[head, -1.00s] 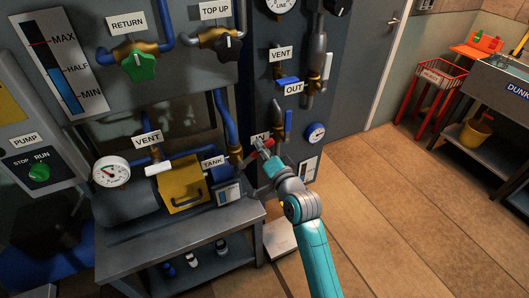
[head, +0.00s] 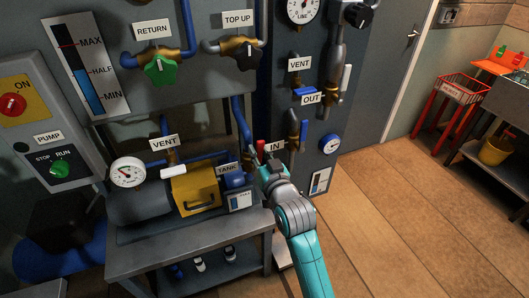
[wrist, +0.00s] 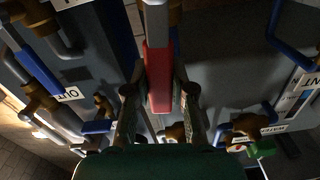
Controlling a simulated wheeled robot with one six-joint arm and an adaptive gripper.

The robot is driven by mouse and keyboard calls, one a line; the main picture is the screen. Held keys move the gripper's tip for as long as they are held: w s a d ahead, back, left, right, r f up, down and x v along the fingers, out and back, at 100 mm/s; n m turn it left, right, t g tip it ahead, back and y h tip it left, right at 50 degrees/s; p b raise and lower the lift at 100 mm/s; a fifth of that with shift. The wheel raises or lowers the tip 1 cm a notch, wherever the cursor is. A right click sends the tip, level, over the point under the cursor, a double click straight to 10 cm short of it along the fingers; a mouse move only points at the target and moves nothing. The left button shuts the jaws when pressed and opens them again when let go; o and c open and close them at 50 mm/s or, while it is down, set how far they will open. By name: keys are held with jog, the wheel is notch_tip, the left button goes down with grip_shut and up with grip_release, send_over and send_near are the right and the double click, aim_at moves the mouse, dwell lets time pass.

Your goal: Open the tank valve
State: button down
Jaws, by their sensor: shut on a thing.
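The red valve lever (head: 261,147) stands near upright beside the IN label, right of the TANK label (head: 227,169). In the wrist view the red lever (wrist: 159,78) runs between the two fingers of my gripper (wrist: 158,95), and they are shut on it. In the head view my gripper (head: 264,163) is at the lever and hides its lower part. The valve body cannot be made out behind my gripper.
A pump with a yellow box (head: 195,190) and a gauge (head: 127,172) sits on a grey bench (head: 190,252) left of my arm. A blue OUT valve handle (head: 304,131) is close on the right. Open tiled floor (head: 390,220) lies to the right.

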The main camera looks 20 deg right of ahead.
jog(key=shift+a+n, duration=0.6)
jog(key=shift+n, duration=0.2)
jog(key=c, duration=1)
grip_release()
jog(key=shift+a, duration=0.1)
jog(key=shift+o, duration=0.2)
jog(key=shift+s, duration=0.1)
jog(key=s, duration=1.1)
jog(key=shift+s, duration=0.4)
